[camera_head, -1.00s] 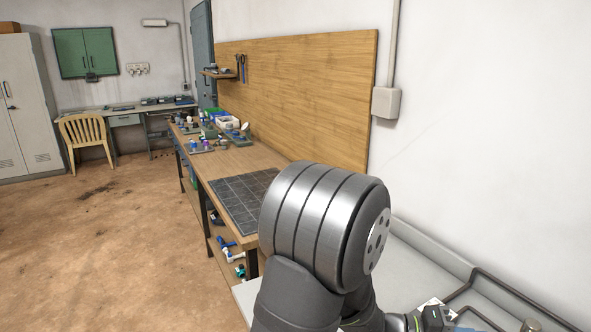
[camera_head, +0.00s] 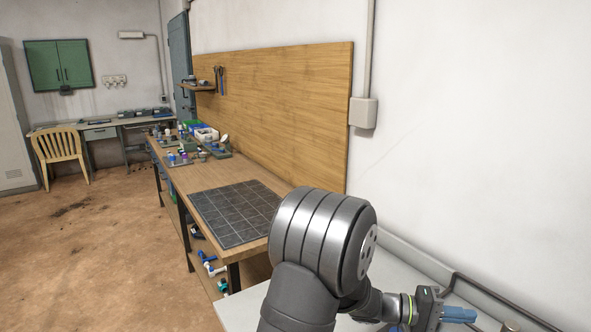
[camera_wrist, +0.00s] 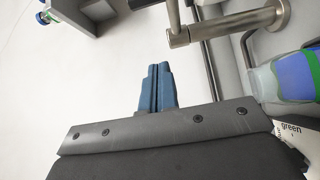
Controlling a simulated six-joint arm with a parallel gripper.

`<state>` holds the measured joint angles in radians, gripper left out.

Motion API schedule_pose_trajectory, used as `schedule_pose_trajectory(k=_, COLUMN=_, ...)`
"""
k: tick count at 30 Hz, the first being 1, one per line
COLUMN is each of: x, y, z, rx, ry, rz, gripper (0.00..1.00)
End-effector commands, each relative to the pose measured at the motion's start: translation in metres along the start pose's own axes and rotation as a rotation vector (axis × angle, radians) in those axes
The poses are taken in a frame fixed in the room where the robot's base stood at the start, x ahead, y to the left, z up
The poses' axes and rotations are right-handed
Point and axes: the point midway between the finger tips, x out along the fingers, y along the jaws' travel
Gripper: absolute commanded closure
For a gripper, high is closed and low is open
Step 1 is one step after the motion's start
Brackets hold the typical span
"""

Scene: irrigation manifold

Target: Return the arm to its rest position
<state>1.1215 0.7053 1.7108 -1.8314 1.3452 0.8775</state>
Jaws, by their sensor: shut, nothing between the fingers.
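My arm is folded in the lower right of the head view, with a large grey joint in front of the workbench. My gripper (camera_head: 458,315) shows near the bottom right edge, low over a pale surface beside the wall. In the wrist view, its two blue fingers (camera_wrist: 157,70) lie side by side, shut with nothing between them. Pale surface lies beyond the fingertips, and they look apart from the things around them.
The wooden workbench (camera_head: 215,177) carries a dark gridded mat (camera_head: 238,212) and several small items at its far end. In the wrist view, a metal pipe fitting (camera_wrist: 225,28) and a blue-green container (camera_wrist: 292,76) stand close on the right.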

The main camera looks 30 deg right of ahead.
Motion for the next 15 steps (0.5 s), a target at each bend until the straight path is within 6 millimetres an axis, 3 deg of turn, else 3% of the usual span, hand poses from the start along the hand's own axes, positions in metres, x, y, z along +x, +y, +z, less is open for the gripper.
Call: schedule_pose_trajectory(k=15, x=0.003, y=0.0, z=-0.029, rx=0.0, ry=-0.254, rz=0.0, gripper=1.0)
